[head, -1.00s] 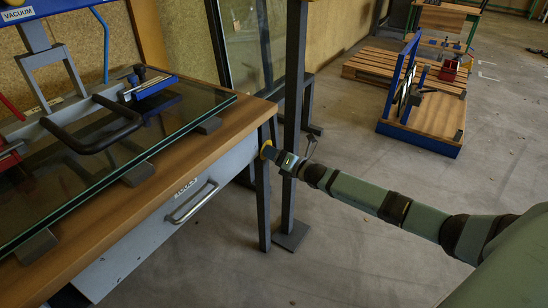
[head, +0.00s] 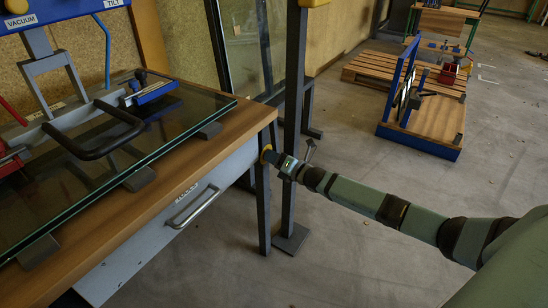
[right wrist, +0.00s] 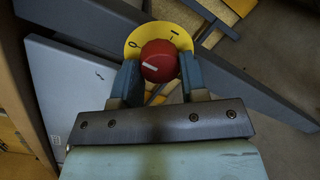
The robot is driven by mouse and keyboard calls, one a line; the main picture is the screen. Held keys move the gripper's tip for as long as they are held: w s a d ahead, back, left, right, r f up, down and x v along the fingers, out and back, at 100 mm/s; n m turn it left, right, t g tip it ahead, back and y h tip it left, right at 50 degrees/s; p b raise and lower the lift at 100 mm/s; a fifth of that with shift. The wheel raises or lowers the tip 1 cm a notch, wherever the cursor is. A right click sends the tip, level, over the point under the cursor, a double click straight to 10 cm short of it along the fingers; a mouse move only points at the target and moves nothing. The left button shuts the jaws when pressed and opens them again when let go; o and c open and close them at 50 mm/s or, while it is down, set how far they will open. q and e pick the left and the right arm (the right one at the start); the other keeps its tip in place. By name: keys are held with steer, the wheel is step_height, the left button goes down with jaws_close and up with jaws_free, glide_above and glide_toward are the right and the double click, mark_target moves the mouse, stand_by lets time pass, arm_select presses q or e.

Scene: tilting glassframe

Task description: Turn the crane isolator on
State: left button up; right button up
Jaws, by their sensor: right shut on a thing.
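The crane isolator is a red knob (right wrist: 159,61) on a yellow disc (right wrist: 171,32) marked 0 and I. The 0 is at the disc's upper left and the I at its upper right. The knob's white line lies on its left side, roughly level. My right gripper (right wrist: 158,76) is shut on the red knob, one finger on each side. In the head view the yellow disc (head: 265,152) shows by the grey post beside the table, with my right gripper (head: 272,157) against it; the knob is hidden there. My left gripper is not in view.
A wooden table (head: 229,133) with a grey drawer (head: 150,232) stands at the left, close to my right gripper. A glass pane (head: 196,108) and the lifting frame's black handle (head: 95,153) are on it.

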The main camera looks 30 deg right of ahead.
arm_select(q)
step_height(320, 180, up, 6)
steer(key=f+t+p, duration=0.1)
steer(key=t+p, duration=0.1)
steer(key=p, duration=0.2)
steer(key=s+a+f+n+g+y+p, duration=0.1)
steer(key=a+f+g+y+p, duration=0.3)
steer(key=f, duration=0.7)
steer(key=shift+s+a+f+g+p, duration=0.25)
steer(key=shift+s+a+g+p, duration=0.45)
steer(key=shift+p, duration=0.25)
arm_select(e)
steer(key=shift+d+r+m+g+y, duration=0.1)
steer(key=shift+m+g+y, duration=0.2)
steer(key=shift+m, duration=2.4)
steer(key=shift+r+m+g+y, duration=0.15)
steer(key=shift+m+g, duration=0.15)
steer(key=shift+m, duration=2.4)
steer(key=shift+d+f+m+g+y, duration=0.1)
steer(key=shift+m+g+y, duration=0.2)
steer(key=shift+m, duration=2.4)
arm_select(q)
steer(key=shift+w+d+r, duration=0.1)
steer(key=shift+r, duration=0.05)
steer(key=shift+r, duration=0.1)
arm_select(e)
steer(key=o, duration=0.9)
